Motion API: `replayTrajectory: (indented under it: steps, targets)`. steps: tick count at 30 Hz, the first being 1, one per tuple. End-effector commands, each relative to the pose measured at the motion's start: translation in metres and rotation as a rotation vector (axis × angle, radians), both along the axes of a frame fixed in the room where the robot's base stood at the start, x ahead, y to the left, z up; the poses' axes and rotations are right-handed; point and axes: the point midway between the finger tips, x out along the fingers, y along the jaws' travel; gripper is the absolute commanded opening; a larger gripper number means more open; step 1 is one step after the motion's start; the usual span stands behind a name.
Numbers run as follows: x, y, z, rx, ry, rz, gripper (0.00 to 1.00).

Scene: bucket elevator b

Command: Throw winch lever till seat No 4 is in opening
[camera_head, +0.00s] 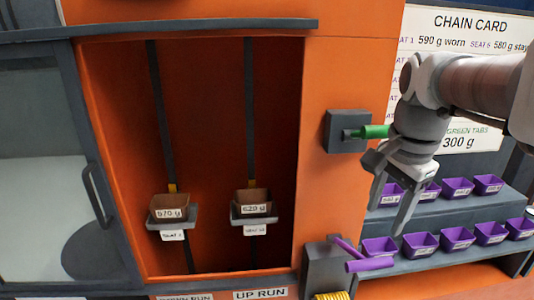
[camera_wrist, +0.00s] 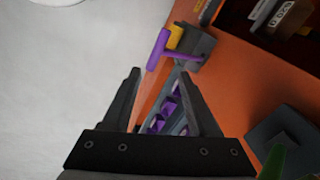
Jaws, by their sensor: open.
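My gripper (camera_head: 389,212) is open and empty, with its fingers pointing down, above and right of a purple lever (camera_head: 369,265) on a grey box (camera_head: 327,268). In the wrist view the purple lever (camera_wrist: 158,50) lies just beyond the fingertips (camera_wrist: 158,75), apart from them. A green handle (camera_head: 374,132) sticks out of a grey block (camera_head: 344,131) higher on the orange post. Neither is labelled as the winch lever. Two grey seats hang in the orange opening (camera_head: 210,120): the left seat (camera_head: 178,222) and right seat (camera_head: 262,219). Their seat numbers are too small to read surely.
The seats hold brown buckets, the left (camera_head: 168,206) marked 570 g or 670 g, the right (camera_head: 252,203) about 620 g. Several purple bins (camera_head: 457,238) stand on shelves at right, below the chain card (camera_head: 462,60). Yellow coils (camera_head: 331,296) show under the lever box.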

Motion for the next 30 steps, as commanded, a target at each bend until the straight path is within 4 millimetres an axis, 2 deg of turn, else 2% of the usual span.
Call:
replayTrajectory:
  steps: [1, 6, 11, 14, 17, 30]
  targets:
    - [0.007, -0.011, -0.017, 0.016, 0.028, -0.085, 0.59]
    - [0.018, -0.030, -0.024, 0.045, 0.073, -0.272, 0.59]
    - [0.021, -0.036, -0.028, 0.053, 0.087, -0.325, 0.59]
    - [0.021, -0.036, -0.036, 0.053, 0.090, -0.328, 0.59]
    - [0.022, -0.035, -0.053, 0.053, 0.090, -0.326, 0.59]
    - [0.027, -0.035, -0.149, 0.052, 0.090, -0.324, 0.59]
